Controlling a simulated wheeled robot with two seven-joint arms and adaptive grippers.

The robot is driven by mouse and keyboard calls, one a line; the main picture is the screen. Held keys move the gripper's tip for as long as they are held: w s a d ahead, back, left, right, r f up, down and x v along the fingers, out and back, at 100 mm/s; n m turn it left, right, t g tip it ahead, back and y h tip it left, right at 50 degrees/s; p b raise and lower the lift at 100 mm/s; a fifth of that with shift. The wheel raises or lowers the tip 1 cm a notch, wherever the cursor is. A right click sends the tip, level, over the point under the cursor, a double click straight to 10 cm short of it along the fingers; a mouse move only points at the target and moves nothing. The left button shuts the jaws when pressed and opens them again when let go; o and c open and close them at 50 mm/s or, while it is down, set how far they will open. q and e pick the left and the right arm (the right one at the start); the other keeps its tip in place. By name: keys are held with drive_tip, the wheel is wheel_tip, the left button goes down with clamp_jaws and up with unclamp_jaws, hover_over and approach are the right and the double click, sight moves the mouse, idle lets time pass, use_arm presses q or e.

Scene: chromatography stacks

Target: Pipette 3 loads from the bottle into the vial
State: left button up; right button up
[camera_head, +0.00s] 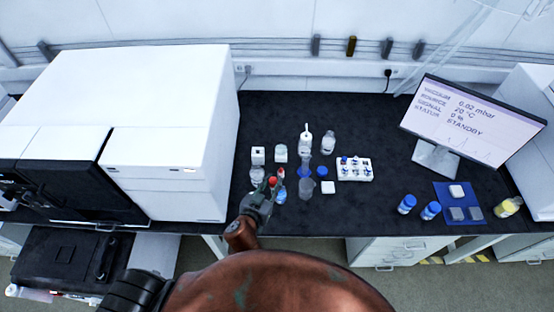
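My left gripper (267,190) is over the front of the black bench, among small bottles. Small red parts (273,181) show at its fingertips; I cannot tell whether they are a pipette bulb in the fingers or something behind them. The fingers are too small to tell open from shut. A clear bottle with a tall white top (306,142) stands behind, and another clear bottle (328,143) is to its right. A white rack (355,175) holds several blue-capped vials (355,162). Which bottle and vial the task means is unclear. My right gripper is not in view.
A large white instrument (170,95) fills the left of the bench. A monitor (465,118) stands at the right, with blue-capped bottles (407,204), a blue mat (470,190) and a yellow bottle (508,207) in front. The bench behind the bottles is clear.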

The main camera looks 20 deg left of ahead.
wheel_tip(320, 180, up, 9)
drive_tip(key=p, duration=0.7)
use_arm(q)
drive_tip(key=w+f+h+b, duration=0.1)
drive_tip(key=w+f+b, duration=0.3)
drive_tip(key=w, duration=0.4)
drive_tip(key=shift+d+m, duration=0.4)
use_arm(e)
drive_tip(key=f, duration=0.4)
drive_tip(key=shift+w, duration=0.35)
use_arm(q)
drive_tip(key=shift+f, duration=0.1)
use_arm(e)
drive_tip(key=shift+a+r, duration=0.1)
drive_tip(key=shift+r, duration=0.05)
use_arm(q)
drive_tip(key=shift+c, duration=0.2)
clamp_jaws()
drive_tip(key=shift+f, duration=0.1)
